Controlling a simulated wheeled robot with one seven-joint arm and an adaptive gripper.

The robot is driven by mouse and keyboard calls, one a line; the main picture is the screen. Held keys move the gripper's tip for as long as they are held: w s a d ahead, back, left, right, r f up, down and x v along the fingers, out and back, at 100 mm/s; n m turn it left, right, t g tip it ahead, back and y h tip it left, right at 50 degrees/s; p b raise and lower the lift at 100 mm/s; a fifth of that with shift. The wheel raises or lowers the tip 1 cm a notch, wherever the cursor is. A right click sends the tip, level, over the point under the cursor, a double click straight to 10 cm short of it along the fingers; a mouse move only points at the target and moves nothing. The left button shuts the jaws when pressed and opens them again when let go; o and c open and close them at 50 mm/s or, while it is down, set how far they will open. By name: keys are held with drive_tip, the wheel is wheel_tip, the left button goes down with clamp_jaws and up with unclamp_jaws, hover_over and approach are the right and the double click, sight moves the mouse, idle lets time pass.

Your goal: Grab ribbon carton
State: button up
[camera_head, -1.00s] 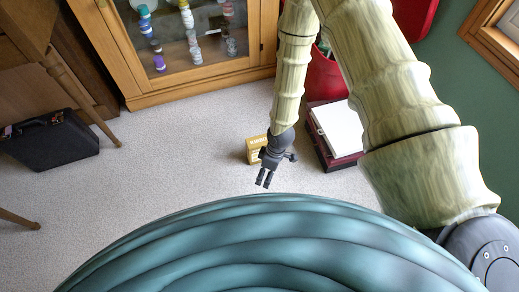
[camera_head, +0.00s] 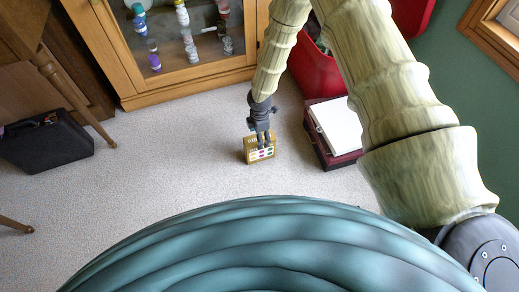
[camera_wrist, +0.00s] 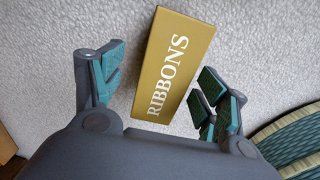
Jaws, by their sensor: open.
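The ribbon carton (camera_head: 259,153) is a small gold box standing on the pale carpet, with coloured marks on the face toward the head camera. In the wrist view its gold side (camera_wrist: 172,66) carries the white word RIBBONS. My gripper (camera_head: 262,138) is at the carton's top in the head view. In the wrist view my gripper (camera_wrist: 158,92) is open, with one finger to the left of the carton and the other at its right. The carton's near end lies between the fingers. A gap shows on the left; the right finger is very close, and I cannot tell whether it touches.
A dark red case (camera_head: 344,160) with a white panel (camera_head: 339,131) lies just right of the carton. A red bag (camera_head: 328,82) stands behind it. A glass-door cabinet (camera_head: 190,88) is at the back, and a black briefcase (camera_head: 45,146) is at left. The carpet left of the carton is clear.

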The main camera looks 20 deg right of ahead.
sight(252, 155)
drive_tip(key=f+b, duration=0.2)
drive_tip(key=f, duration=0.1)
drive_tip(key=f+b, duration=0.1)
drive_tip(key=f, duration=0.1)
drive_tip(key=shift+s+a, duration=0.15)
drive_tip(key=shift+s, duration=0.15)
drive_tip(key=shift+c, duration=0.2)
drive_tip(key=c, duration=1.3)
drive_tip(key=shift+o, duration=0.2)
